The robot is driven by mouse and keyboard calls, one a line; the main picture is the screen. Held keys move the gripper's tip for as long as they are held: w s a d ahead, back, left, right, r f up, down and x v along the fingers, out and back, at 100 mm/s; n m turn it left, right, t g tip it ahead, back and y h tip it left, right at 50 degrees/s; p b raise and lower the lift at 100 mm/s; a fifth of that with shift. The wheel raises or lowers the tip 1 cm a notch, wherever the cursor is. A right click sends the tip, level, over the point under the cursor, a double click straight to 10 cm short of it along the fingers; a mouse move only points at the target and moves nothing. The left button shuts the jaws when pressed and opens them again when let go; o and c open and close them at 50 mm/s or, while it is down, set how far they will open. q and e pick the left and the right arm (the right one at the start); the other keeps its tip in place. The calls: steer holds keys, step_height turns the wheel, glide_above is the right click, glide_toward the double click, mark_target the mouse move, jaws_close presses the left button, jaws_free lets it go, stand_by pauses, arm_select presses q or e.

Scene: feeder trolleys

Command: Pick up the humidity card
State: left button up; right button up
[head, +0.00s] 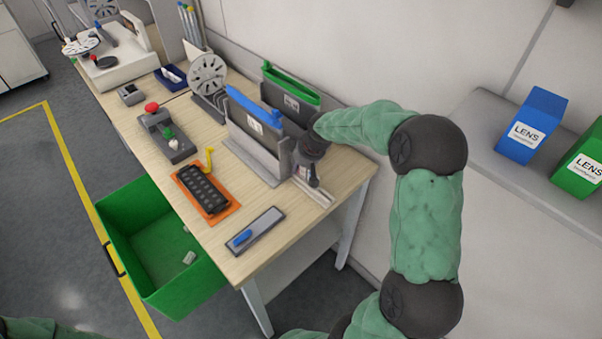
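I cannot make out a humidity card for certain. My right gripper (314,178) points down at the right end of the wooden table, beside the grey rack (262,162). The rack holds a dark bag with a blue top clip (256,107) and white label. A second dark bag with a green top clip (290,82) stands behind it. The gripper's fingers are small and dark, and I cannot tell whether they are open or hold anything. The arm and gripper hide part of the table's right end. My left gripper is out of view; only a bit of its arm shows at bottom left.
Lens boxes (529,130) stand on a right shelf.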

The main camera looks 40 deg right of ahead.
jaws_close()
steer(key=shift+w, duration=0.1)
step_height(320, 180, up, 18)
steer(key=p, duration=0.5)
